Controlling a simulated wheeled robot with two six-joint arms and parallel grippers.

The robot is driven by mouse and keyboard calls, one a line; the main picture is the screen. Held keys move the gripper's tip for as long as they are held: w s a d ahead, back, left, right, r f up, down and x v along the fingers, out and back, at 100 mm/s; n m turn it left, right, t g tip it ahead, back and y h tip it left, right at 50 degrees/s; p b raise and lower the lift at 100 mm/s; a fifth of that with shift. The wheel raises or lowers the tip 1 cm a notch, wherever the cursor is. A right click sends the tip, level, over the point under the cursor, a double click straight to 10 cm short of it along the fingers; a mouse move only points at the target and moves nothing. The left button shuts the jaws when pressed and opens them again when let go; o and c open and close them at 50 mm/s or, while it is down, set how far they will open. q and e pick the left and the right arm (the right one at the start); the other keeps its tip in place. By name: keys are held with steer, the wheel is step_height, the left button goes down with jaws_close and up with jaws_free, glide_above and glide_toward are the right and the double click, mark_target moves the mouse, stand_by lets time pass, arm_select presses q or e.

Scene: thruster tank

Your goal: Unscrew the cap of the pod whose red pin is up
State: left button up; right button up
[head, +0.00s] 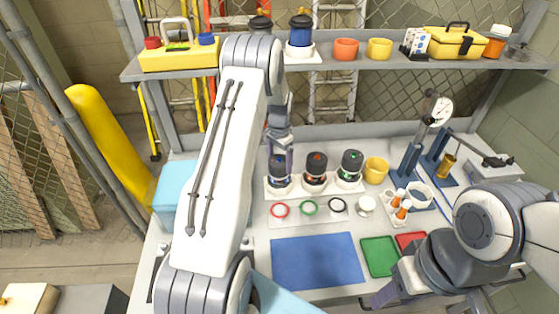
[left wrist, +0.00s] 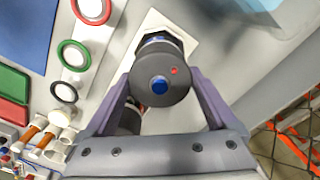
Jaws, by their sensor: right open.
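Three dark pods stand in a white rack (head: 299,191) at the bench's middle: one with blue (head: 279,178), one with orange-red (head: 316,170) and one with green (head: 351,166). My left gripper (head: 281,148) is over the blue pod. In the left wrist view its fingers (left wrist: 161,80) stand on both sides of a round dark cap (left wrist: 153,97) with a blue centre and a small red dot. Whether they press on it I cannot tell. Another pod shows partly behind the left finger. My right gripper (head: 383,294) is open and empty at the front edge, partly hidden by its arm.
A blue mat (head: 315,262), a green tray (head: 380,256) and a red tray (head: 409,241) lie in front. Red (head: 279,210), green (head: 309,208) and black (head: 337,205) rings lie before the rack. A yellow cup (head: 376,170) and a gauge stand (head: 412,160) are on the right.

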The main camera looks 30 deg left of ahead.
mark_target(279, 159)
arm_select(q)
steer(key=c, duration=0.3)
steer(key=shift+c, duration=0.2)
steer(key=n, duration=0.9)
steer(key=shift+r, duration=0.1)
steer(key=shift+r, duration=0.15)
steer(key=shift+r+p, duration=1.85)
steer(key=shift+r, duration=0.65)
